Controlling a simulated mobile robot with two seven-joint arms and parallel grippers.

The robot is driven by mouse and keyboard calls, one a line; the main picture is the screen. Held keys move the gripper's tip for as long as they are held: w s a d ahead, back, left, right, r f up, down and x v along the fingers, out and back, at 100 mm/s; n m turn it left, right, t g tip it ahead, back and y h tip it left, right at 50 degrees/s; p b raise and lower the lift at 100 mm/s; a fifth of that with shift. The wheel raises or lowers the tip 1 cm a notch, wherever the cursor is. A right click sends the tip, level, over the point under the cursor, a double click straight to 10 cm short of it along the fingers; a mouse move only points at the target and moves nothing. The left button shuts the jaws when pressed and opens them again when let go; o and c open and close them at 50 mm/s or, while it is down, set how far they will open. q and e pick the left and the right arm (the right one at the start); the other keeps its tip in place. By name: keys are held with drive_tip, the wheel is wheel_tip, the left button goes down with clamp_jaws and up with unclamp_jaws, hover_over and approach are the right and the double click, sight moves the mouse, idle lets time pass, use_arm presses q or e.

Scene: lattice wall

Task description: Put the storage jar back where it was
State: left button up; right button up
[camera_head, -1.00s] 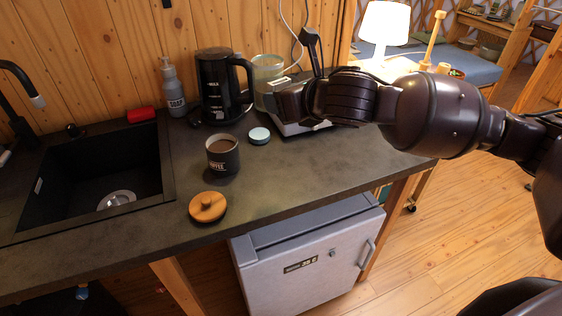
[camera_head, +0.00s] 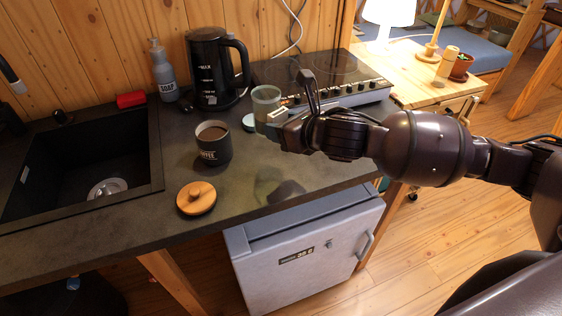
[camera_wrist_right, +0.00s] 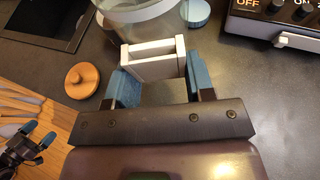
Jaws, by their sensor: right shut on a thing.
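The storage jar (camera_head: 266,99), clear and greenish, is at the tip of my right gripper (camera_head: 284,121) in the head view. The right gripper is shut on it and holds it upright, seemingly above the counter. In the right wrist view the jar (camera_wrist_right: 150,12) is cut off by the top edge. A pale frame-like piece (camera_wrist_right: 152,62) sits between the blue fingers at the jar's near side. My left gripper (camera_wrist_right: 38,133) shows at the lower left of the right wrist view, its blue fingertips apart and empty.
On the dark counter (camera_head: 130,228) stand a coffee mug (camera_head: 213,144), a round wooden lid (camera_head: 196,198), a black kettle (camera_head: 210,70) and a soap bottle (camera_head: 162,72). A pale blue lid (camera_head: 249,122) is beside the jar. The hob (camera_head: 325,72) is behind. The counter's front right is clear.

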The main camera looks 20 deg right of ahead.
hover_over(282, 172)
wheel_tip(282, 172, down, 5)
drive_tip(key=shift+s+f+b, duration=0.1)
drive_tip(key=shift+f+b, duration=0.05)
drive_tip(key=shift+b, duration=0.25)
drive_tip(key=shift+f, duration=0.65)
wheel_tip(282, 172, down, 3)
drive_tip(key=shift+f+b, duration=0.15)
drive_tip(key=shift+b, duration=0.3)
drive_tip(key=shift+f, duration=0.35)
drive_tip(key=shift+r, duration=0.1)
drive_tip(key=o, duration=1)
drive_tip(key=shift+f, duration=0.2)
